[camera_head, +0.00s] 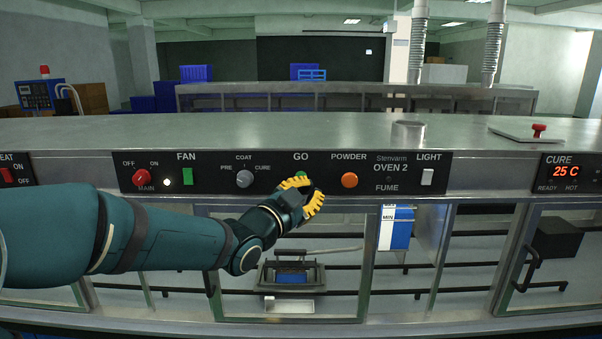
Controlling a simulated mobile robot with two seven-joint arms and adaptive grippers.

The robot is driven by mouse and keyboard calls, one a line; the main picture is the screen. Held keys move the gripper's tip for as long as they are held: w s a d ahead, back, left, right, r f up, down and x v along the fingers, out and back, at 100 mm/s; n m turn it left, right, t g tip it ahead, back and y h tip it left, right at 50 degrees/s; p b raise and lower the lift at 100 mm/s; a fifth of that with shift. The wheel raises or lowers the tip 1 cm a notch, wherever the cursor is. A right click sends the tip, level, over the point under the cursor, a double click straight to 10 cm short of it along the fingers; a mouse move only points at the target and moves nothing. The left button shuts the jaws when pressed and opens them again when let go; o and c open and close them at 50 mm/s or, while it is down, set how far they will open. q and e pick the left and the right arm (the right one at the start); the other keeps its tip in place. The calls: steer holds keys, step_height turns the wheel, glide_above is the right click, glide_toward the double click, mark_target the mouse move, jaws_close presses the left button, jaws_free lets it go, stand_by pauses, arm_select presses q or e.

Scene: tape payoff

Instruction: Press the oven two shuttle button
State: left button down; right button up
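The oven 2 panel (330,188) runs along the front of the long metal bench, with "Stenvarm OVEN 2" printed on it. A green button (301,175) sits under the word GO, and its lower part is hidden by my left gripper (315,188). The gripper's yellow fingers are apart, with a dark gap between them and nothing seen in it. It is in front of the panel, just below and right of the green button; I cannot tell whether it touches. My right gripper is not in view.
The panel also carries a red main switch (141,177), a green fan switch (187,177), a grey coat knob (244,179), an orange powder button (349,180) and a white light switch (427,177). A metal cup (408,132) stands on the bench top. Glass-fronted chambers lie below.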

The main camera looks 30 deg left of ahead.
arm_select(q)
steer(key=shift+w+a, duration=0.35)
steer(key=shift+w, duration=0.2)
steer(key=shift+w+a, duration=0.3)
steer(key=shift+w, duration=0.25)
steer(key=c, duration=1.7)
jaws_free()
jaws_close()
steer(key=shift+w+a+b, duration=0.1)
steer(key=shift+w+b, duration=0.05)
steer(key=shift+b, duration=0.2)
steer(key=shift+w+a, duration=0.15)
steer(key=shift+w, duration=0.05)
